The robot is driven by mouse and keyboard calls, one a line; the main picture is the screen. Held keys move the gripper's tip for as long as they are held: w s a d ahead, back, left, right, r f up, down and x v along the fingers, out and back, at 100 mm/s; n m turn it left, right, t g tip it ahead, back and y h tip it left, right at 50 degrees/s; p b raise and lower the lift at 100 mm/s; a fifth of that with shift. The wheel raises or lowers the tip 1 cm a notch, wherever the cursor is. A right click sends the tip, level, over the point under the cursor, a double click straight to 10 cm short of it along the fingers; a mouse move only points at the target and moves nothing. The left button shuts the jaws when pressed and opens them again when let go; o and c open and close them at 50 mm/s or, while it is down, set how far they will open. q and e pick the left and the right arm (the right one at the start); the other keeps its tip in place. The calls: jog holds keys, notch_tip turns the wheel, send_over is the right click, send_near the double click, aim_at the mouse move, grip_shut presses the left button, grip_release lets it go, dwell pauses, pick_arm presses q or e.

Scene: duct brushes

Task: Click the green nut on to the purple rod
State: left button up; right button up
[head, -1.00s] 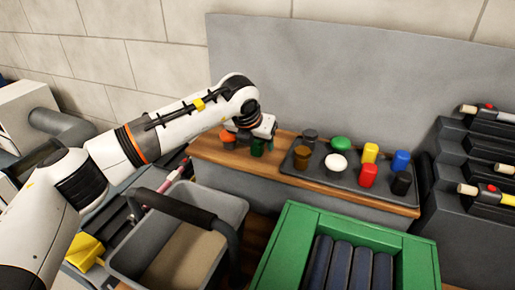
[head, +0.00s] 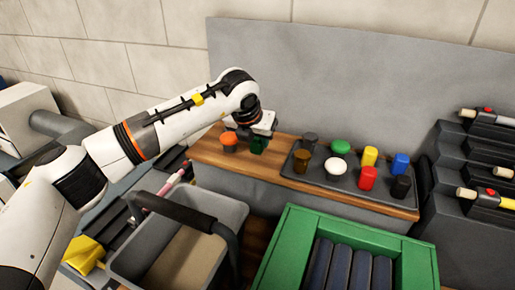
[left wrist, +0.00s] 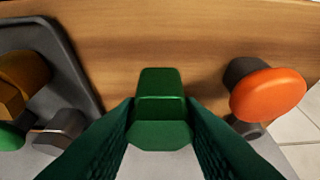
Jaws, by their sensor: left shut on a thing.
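The green nut (left wrist: 161,115) is a blocky, six-sided dark green piece. It sits between the two dark green fingers of my left gripper (left wrist: 162,130), which is shut on it over the wooden shelf. In the head view the left gripper (head: 259,146) shows small at the shelf's left part, beside the orange knob; the nut cannot be told apart from the fingers there. A pinkish-purple rod (head: 171,183) with a pale end lies at the left, behind the grey bin; it looks like the purple rod. My right gripper is not in view.
An orange-capped knob (left wrist: 268,95) stands close beside the left gripper. A dark tray (head: 325,181) holds several coloured pieces to its right. A grey bin (head: 160,262) with a dark handle and a green crate (head: 417,262) stand in front. A stepped rack (head: 462,180) with rods stands right.

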pick_arm(q)
jog(key=shift+r+p, duration=0.55)
jog(key=shift+r, duration=1.6)
